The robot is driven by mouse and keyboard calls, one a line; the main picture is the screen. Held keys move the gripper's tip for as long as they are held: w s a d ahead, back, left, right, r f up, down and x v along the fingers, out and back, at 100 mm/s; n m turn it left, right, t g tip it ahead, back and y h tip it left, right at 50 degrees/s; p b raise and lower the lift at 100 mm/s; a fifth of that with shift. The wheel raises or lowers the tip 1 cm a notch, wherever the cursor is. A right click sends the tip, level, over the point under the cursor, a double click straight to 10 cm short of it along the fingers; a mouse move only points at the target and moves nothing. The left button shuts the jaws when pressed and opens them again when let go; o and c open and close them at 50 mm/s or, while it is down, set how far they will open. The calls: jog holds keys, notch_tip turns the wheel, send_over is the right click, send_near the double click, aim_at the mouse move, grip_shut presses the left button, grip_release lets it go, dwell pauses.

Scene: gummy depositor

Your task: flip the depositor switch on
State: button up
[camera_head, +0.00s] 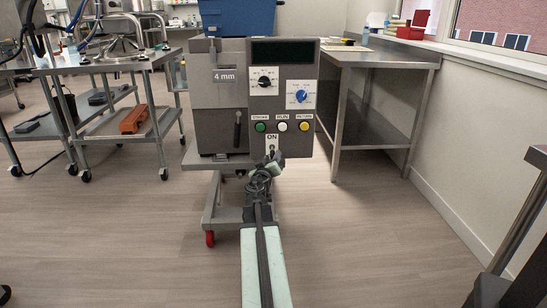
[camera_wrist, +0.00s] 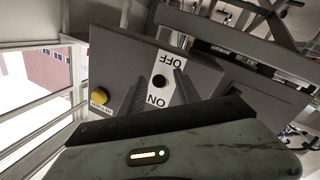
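The depositor (camera_head: 220,125) stands upright ahead, with its control panel on the right side. The switch plate is low on that panel, its ON label (camera_head: 272,137) visible and its lower part hidden by my gripper (camera_head: 270,162). The wrist view shows the plate upside down, with ON, OFF and the small black switch (camera_wrist: 159,81) between the words. My gripper's two dark fingers (camera_wrist: 158,92) are apart, one on each side of the switch, with nothing held. I cannot tell which way the switch leans or whether the fingers touch it.
Above the switch are green (camera_head: 260,127), white (camera_head: 282,126) and yellow (camera_head: 304,126) buttons, with black (camera_head: 264,82) and blue (camera_head: 300,96) dials higher up. A steel table (camera_head: 385,60) stands right, a cart (camera_head: 140,62) left. Open floor lies in front.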

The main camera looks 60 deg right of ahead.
jog(key=shift+x, duration=1)
jog(key=shift+a, duration=0.1)
grip_shut()
